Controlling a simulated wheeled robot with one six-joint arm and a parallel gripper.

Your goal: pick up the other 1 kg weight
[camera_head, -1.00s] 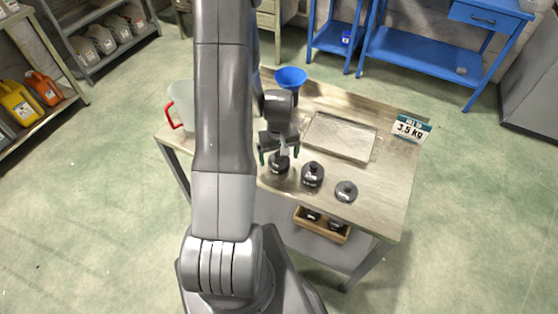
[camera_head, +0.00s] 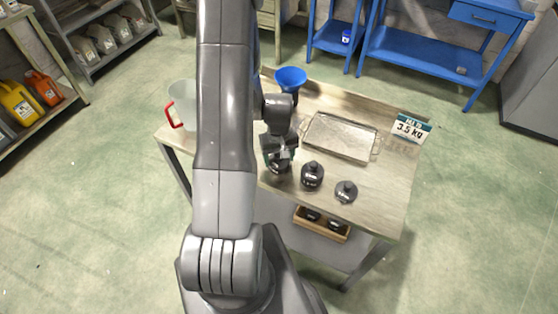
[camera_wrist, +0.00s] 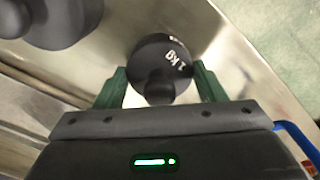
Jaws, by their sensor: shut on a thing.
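A black 1 kg weight (camera_wrist: 158,62) with a round knob and white lettering sits between the green fingers of my gripper (camera_wrist: 162,88) in the wrist view. My gripper is shut on it. In the head view, my gripper (camera_head: 279,150) is over the front left of the table and partly covers this weight (camera_head: 279,168). I cannot tell whether the weight touches the tabletop. To its right stand a taller black weight (camera_head: 312,176) and a lower black weight (camera_head: 346,192).
A metal tray (camera_head: 340,155) lies behind the weights on the table (camera_head: 385,190). A sign reading 3.5 kg (camera_head: 409,128) stands at the right, a blue funnel (camera_head: 291,77) at the back. A wooden box (camera_head: 322,225) with dark weights is below the front edge. A red-handled jug (camera_head: 181,100) stands left.

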